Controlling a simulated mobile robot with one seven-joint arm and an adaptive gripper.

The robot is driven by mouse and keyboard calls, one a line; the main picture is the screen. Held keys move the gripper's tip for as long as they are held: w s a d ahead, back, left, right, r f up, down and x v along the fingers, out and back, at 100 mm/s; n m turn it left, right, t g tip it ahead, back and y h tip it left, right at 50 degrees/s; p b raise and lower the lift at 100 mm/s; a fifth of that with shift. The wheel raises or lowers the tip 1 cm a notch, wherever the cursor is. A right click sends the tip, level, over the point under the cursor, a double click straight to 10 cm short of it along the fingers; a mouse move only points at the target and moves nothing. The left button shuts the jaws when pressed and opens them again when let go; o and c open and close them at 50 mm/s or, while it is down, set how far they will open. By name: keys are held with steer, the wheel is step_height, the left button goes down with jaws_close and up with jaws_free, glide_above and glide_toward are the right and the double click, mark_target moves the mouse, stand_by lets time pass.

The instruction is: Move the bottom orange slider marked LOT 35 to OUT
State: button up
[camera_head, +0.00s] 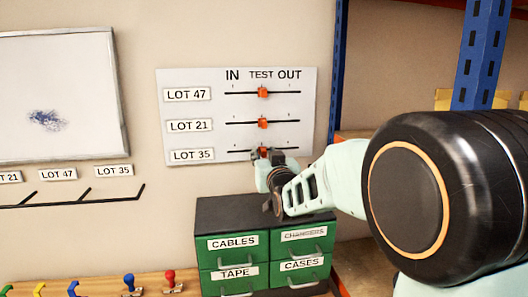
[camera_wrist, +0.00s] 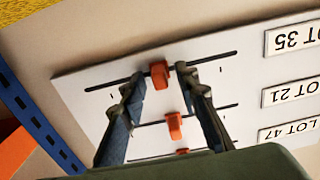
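A white panel (camera_head: 180,79) on the wall has three slider tracks headed IN, TEST and OUT. The bottom orange slider (camera_head: 263,150), beside the LOT 35 label (camera_head: 193,155), is near the middle of its track, below TEST. My gripper (camera_head: 267,155) is at this slider and partly hides it. The wrist view is upside down, with the LOT 35 slider (camera_wrist: 159,74) uppermost. There my gripper (camera_wrist: 159,76) is open, one finger on each side of the slider, with a visible gap on both sides.
The LOT 21 slider (camera_head: 263,123) and LOT 47 slider (camera_head: 263,92) sit mid-track above. A green drawer cabinet (camera_head: 234,243) stands below the panel. A blue rack post (camera_head: 337,75) is just right of the panel. A whiteboard (camera_head: 60,90) hangs at left.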

jaws_close()
stand_by(0.4)
